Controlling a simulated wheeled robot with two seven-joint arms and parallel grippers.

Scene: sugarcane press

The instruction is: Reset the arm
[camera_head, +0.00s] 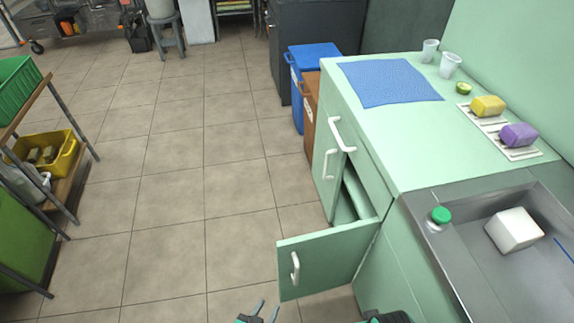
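My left gripper (267,308) shows at the bottom edge, just below and left of the open cabinet door. Its two grey fingertips stand apart with nothing between them. A dark, teal-edged part of my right arm (387,317) shows at the bottom edge, right of the door; its fingers are hidden below the frame. The pale green cabinet door (325,262) with a white handle stands swung out, and the cabinet interior is partly visible behind it.
The green counter (400,130) holds a blue mat (388,82), cups, and yellow and purple sponges. The steel sink (480,260) holds a white block (514,230) and has a green-capped bottle (439,217) at its rim. A shelf with crates stands left; the tiled floor between is clear.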

